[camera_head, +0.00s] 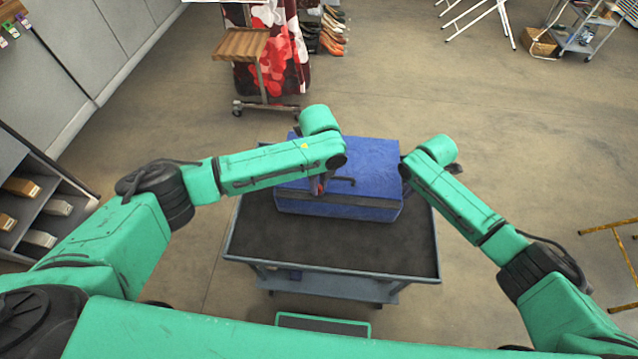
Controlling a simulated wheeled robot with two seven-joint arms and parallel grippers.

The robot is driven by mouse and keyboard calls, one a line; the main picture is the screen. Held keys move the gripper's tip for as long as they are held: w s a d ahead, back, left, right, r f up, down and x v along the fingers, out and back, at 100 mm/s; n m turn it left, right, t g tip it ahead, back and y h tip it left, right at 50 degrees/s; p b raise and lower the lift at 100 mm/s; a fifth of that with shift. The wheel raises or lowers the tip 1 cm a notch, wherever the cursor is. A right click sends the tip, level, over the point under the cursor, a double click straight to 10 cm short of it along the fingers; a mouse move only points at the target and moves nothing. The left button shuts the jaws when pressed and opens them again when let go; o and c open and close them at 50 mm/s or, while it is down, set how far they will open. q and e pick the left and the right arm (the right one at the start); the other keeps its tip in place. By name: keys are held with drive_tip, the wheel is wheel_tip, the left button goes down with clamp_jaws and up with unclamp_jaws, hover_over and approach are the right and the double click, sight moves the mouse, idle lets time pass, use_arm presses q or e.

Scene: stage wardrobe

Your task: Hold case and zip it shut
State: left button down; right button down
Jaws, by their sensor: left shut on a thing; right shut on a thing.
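A blue case (375,160) lies on the dark top of a cart, with a dark band (365,205) along its front side and a dark handle (343,181) on it. My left gripper (318,187) is at the case's front, left of the handle, mostly hidden under my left arm. It is shut, apparently on the zip pull, which is too small to make out; a little red shows there. My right gripper (405,171) is at the case's right edge, partly hidden by my wrist, and appears shut on the case. My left forearm hides the case's back left part.
The cart (330,243) has a raised rim and bare room in front of the case. A shelf unit (40,205) is at left, a yellow frame (608,228) at right. Open floor surrounds the cart.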

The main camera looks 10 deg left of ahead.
idle(0.9)
use_arm(q)
drive_tip(key=d, duration=0.9)
drive_tip(key=shift+d, duration=0.1)
use_arm(e)
drive_tip(key=shift+a, duration=0.1)
use_arm(q)
drive_tip(key=c, duration=0.8)
unclamp_jaws()
drive_tip(key=shift+o, duration=0.2)
wheel_tip(320, 180, up, 12)
use_arm(e)
drive_tip(key=c, duration=0.8)
unclamp_jaws()
